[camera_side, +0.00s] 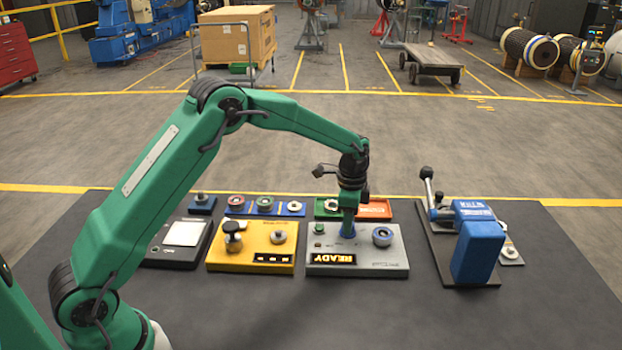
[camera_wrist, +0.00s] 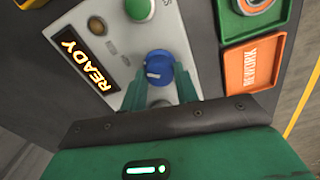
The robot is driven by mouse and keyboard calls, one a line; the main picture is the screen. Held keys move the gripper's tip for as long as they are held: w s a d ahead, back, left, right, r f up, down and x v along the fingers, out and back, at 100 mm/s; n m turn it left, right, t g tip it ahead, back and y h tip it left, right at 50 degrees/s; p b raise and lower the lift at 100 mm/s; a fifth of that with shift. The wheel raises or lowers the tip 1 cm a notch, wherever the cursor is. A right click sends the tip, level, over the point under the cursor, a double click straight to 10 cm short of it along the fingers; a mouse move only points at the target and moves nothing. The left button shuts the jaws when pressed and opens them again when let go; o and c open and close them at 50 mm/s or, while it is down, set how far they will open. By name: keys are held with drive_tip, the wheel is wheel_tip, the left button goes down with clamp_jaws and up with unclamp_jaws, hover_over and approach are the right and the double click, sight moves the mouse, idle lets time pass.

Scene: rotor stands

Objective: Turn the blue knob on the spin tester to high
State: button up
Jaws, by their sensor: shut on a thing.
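The spin tester (camera_side: 395,263) is a grey box with a lit READY display (camera_side: 333,258), which also shows in the wrist view (camera_wrist: 82,62). My gripper (camera_side: 348,228) points down over it. In the wrist view its two green fingers stand on either side of the blue knob (camera_wrist: 159,66) and are shut on it. A white mark on the knob points left, toward the display side. In the side view only a little of the knob shows under the fingers.
A yellow box (camera_side: 252,262) with a black knob stands left of the tester. A blue press (camera_side: 478,250) with a lever stands to the right. Green and orange trays (camera_side: 374,208) lie behind the tester. The mat's front is clear.

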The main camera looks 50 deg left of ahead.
drive_tip(key=shift+r, duration=0.15)
drive_tip(key=o, duration=1)
drive_tip(key=shift+r, duration=3.8)
drive_tip(key=shift+r, duration=0.1)
